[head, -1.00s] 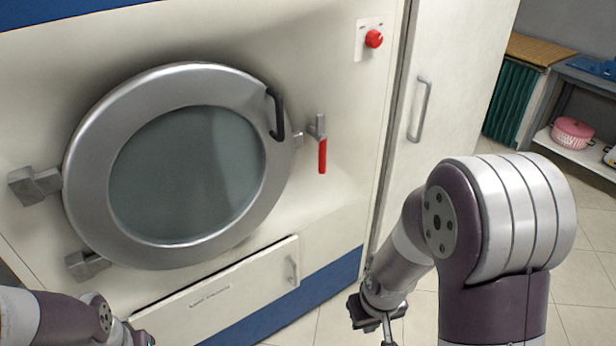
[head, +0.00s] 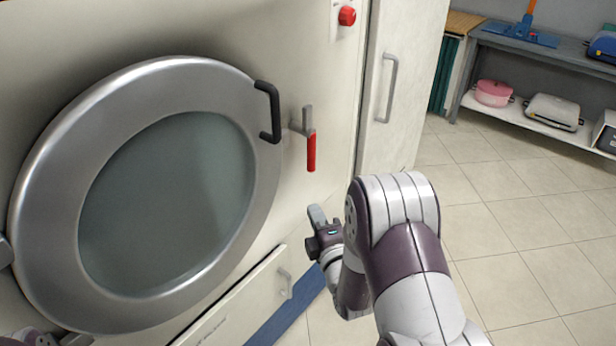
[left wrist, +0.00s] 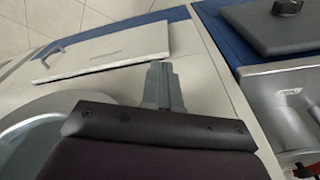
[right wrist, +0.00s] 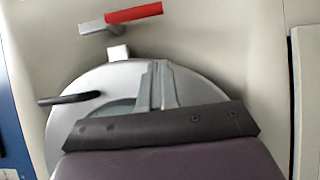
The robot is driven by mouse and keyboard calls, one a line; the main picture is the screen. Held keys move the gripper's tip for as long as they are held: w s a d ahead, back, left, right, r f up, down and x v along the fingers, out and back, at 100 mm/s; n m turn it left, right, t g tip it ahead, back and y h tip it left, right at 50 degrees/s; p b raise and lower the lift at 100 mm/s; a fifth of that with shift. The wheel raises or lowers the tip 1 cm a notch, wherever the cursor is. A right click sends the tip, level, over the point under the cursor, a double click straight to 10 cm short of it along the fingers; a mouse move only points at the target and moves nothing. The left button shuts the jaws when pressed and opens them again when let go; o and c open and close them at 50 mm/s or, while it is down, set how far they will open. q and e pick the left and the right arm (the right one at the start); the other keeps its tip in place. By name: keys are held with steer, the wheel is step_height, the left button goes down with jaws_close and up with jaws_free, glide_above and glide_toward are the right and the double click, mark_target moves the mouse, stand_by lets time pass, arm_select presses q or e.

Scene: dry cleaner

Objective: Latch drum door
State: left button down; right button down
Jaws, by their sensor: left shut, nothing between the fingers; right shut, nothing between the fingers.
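The round drum door (head: 45,165) with a silver rim and glass centre sits flat against the machine front in the head view. Its black handle (head: 271,112) is on the rim's right side. The latch lever with a red grip (head: 311,151) hangs downward just right of the rim. The door and red grip (right wrist: 134,14) also show in the right wrist view. My right gripper (head: 316,216) is shut and empty, below the red grip and apart from it. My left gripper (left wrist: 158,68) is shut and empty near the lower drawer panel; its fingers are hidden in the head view.
A red knob (head: 347,15) is above right of the latch. A tall cabinet door with a handle (head: 388,88) stands right of the machine. A drawer handle (head: 286,283) juts out below. A shelf (head: 530,118) with goods stands at the back right; the tiled floor before it is clear.

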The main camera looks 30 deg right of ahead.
steer(key=w+d, duration=0.5)
steer(key=w, duration=0.7)
steer(key=shift+d, duration=0.2)
